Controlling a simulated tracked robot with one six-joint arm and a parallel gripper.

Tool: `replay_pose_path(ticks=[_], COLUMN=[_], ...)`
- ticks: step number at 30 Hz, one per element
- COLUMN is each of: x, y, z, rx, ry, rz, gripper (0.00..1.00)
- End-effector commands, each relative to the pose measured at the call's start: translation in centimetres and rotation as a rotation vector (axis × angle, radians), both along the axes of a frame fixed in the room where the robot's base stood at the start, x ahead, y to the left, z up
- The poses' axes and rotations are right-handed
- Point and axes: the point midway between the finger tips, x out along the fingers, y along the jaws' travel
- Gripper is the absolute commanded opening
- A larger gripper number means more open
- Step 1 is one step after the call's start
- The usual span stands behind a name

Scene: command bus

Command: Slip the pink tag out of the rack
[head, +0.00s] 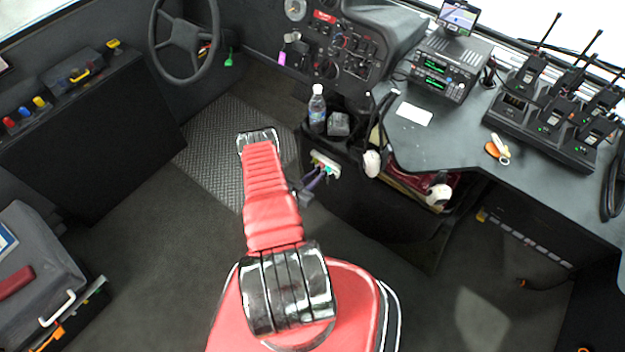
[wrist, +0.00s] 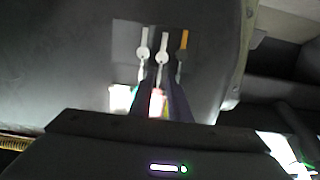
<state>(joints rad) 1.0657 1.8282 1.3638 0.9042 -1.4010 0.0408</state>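In the wrist view several keys (wrist: 162,52) hang in a row on a dark panel, with white and orange strips above them. Below them are bright tags: a pale green-white one (wrist: 121,97) at left and the pink tag (wrist: 157,101) in the middle. My gripper (wrist: 162,90) has its two dark purple fingers apart, one on each side of the pink tag, with no clear contact. In the head view the rack (head: 325,164) is a small pale piece on the console side, and my gripper (head: 316,180) is close in front of it. The pink tag is not clear there.
A water bottle (head: 317,109) stands in the console holder above the rack. A desk with a radio set (head: 446,67) and charging handsets (head: 556,115) is at right. A steering wheel (head: 184,38) is at the back left.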

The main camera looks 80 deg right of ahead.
Motion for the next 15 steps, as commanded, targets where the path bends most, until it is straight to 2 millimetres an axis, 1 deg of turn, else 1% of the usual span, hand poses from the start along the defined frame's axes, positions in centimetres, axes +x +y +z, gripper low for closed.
replay_pose_path(ticks=[6, 15], x=[-0.4, -0.44], y=[-0.87, -1.0], z=[-0.15, -0.19], rx=[-0.001, -0.001], ry=[0.001, 0.001], rz=[-0.001, 0.0], gripper=[0.16, 0.16])
